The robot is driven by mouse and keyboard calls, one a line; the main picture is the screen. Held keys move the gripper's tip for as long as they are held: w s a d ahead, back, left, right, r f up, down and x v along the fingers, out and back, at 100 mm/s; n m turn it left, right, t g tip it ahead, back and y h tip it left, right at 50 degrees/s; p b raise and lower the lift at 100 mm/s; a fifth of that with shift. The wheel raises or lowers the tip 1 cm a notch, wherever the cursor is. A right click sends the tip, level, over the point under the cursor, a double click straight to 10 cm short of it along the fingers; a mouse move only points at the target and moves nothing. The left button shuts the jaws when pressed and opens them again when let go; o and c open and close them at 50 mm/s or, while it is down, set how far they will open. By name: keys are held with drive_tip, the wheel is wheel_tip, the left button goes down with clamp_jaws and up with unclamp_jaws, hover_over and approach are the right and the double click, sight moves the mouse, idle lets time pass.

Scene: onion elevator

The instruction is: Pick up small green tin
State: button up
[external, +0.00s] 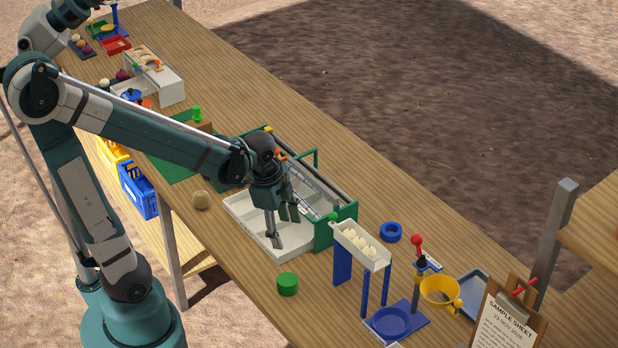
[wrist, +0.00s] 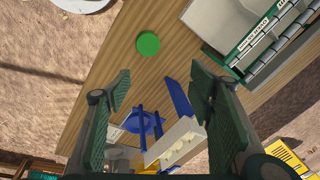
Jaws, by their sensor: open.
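The small green tin (external: 288,284) stands on the wooden table near its front edge, to the right of the white tray. In the wrist view the green tin (wrist: 148,43) shows as a round green top, beyond my fingertips and between their lines. My gripper (external: 284,228) is open and empty, above the white tray (external: 238,213) and up and left of the tin. In the wrist view the two fingers of my gripper (wrist: 158,82) are spread wide, with nothing between them.
A green-framed roller unit (external: 337,224) stands behind the tray. A blue-legged stand (external: 362,248) holding several pale onions is right of the tin. Bare table (external: 250,268) surrounds the tin.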

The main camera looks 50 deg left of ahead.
sight(287, 279)
drive_tip(key=f+m+b, duration=0.1)
drive_tip(key=f, duration=0.3)
drive_tip(key=f+m+g+b, duration=0.1)
drive_tip(key=f+m+b, duration=0.1)
drive_tip(key=f, duration=0.2)
drive_tip(key=w+f+m+g+b, duration=0.1)
drive_tip(key=f+m, duration=0.1)
drive_tip(key=f, duration=0.3)
drive_tip(key=shift+d, duration=0.3)
drive_tip(key=shift+f, duration=0.1)
drive_tip(key=shift+s+f+b, duration=0.1)
drive_tip(key=shift+f+b, duration=0.5)
drive_tip(key=shift+f, duration=0.65)
drive_tip(key=shift+f, duration=0.1)
drive_tip(key=shift+s+a+f+b, duration=0.1)
drive_tip(key=shift+f+b, duration=0.7)
drive_tip(key=shift+f, duration=1.7)
drive_tip(key=c, duration=1)
